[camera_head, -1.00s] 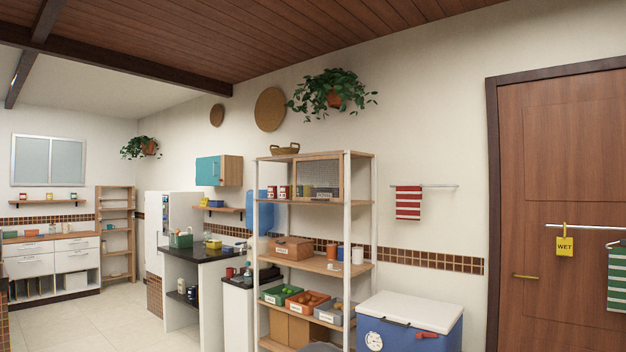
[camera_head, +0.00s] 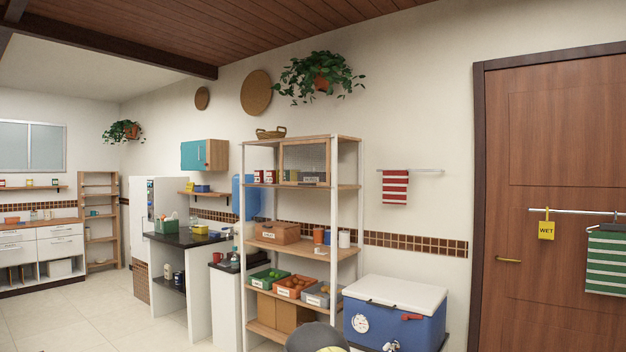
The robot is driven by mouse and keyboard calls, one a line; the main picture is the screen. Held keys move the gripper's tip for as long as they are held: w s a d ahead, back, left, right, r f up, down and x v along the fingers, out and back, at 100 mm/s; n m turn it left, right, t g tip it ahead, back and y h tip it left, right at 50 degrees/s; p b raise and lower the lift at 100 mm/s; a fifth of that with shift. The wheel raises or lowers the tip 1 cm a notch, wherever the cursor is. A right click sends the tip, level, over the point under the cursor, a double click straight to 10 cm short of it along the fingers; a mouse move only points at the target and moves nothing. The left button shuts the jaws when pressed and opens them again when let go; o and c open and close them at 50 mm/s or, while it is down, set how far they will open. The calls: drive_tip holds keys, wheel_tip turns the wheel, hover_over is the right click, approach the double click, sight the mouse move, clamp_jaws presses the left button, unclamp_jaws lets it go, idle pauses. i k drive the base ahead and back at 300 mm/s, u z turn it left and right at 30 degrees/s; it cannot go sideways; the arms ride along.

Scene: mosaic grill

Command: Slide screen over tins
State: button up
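A wooden-framed mesh screen (camera_head: 304,158) stands at the right part of the top bay of the white-posted shelving unit. Behind its mesh, several dim box or tin shapes (camera_head: 292,176) show on the shelf, with a small label at the lower right. Red-and-white tins (camera_head: 264,176) stand uncovered in the left part of the same bay. My gripper is not clearly in view; a dark rounded shape shows at the bottom edge, and I cannot tell what it is.
The shelving unit (camera_head: 348,259) also holds a labelled wooden box (camera_head: 277,232) and produce bins (camera_head: 294,287). A blue cooler with a white lid (camera_head: 396,311) stands at its right. A dark-topped counter (camera_head: 187,236) stands left. Open floor (camera_head: 105,322) lies at the far left.

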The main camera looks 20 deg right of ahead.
sight(321, 141)
drive_tip(key=z, duration=0.8)
drive_tip(key=i, duration=1)
drive_tip(key=z, duration=0.95)
drive_tip(key=i, duration=1.6)
drive_tip(key=u, duration=0.75)
drive_tip(key=i, duration=1.1)
drive_tip(key=u, duration=1.25)
drive_tip(key=i, duration=0.2)
drive_tip(key=u, duration=0.1)
